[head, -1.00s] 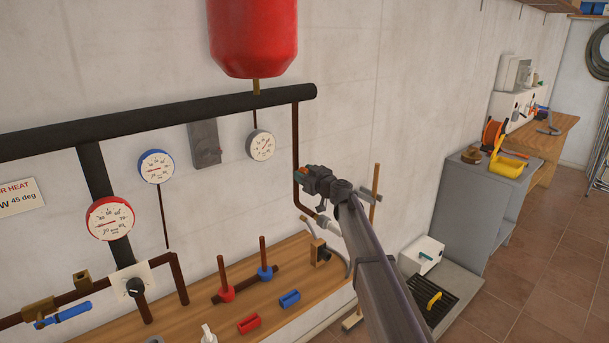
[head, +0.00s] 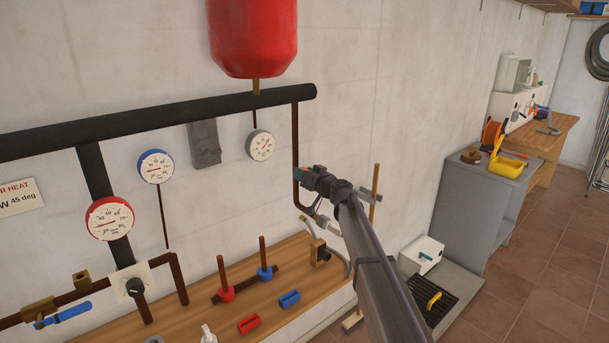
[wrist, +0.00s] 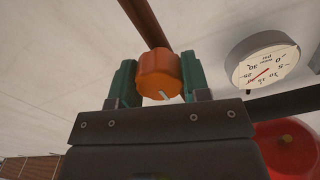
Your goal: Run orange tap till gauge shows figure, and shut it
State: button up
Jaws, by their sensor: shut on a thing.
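The orange tap (wrist: 160,75) is a round knob with a pale pointer mark, on a copper pipe; in the head view my gripper mostly hides it. My gripper (wrist: 158,82) has its green fingers on either side of the knob and is shut on it; it also shows in the head view (head: 303,173). A white round psi gauge (wrist: 265,65) with a red needle shows upside down to the right in the wrist view. In the head view this gauge (head: 261,146) hangs under the black pipe, left of my gripper. I cannot read its exact figure.
A red vessel (head: 253,35) hangs above the gauge, and a black pipe (head: 200,115) runs along the wall. A blue gauge (head: 156,167) and a red gauge (head: 110,218) are farther left. A wooden bench (head: 200,285) with small fittings lies below.

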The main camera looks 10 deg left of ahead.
jog(key=o, duration=0.9)
jog(key=v, duration=1)
jog(key=shift+s+d, duration=0.25)
jog(key=shift+d, duration=0.05)
